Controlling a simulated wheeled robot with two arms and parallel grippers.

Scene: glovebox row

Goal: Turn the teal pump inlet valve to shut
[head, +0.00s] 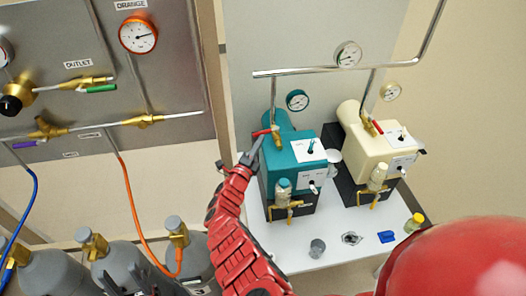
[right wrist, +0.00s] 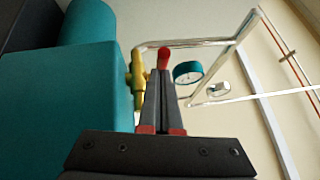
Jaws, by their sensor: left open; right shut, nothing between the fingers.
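The teal pump (head: 285,165) stands on the white bench. Its brass inlet valve (head: 277,138) sits at the foot of the pipe at its upper left. The valve's red lever (head: 263,132) points left, across the pipe. My right gripper (head: 256,143) is shut and empty, its tips at the lever. In the right wrist view the red lever end (right wrist: 163,58) shows just beyond the closed fingertips (right wrist: 163,72), beside the brass valve (right wrist: 137,88); I cannot tell if they touch. My left gripper (head: 132,284) is open at the bottom edge, in front of the grey cylinders.
A cream pump (head: 385,150) with its own red lever (head: 377,126) stands to the right. A teal gauge (head: 297,100) is behind the teal pump. A grey cup (head: 317,249) and a blue item (head: 386,237) lie in front. A gas panel (head: 110,60) and cylinders are left.

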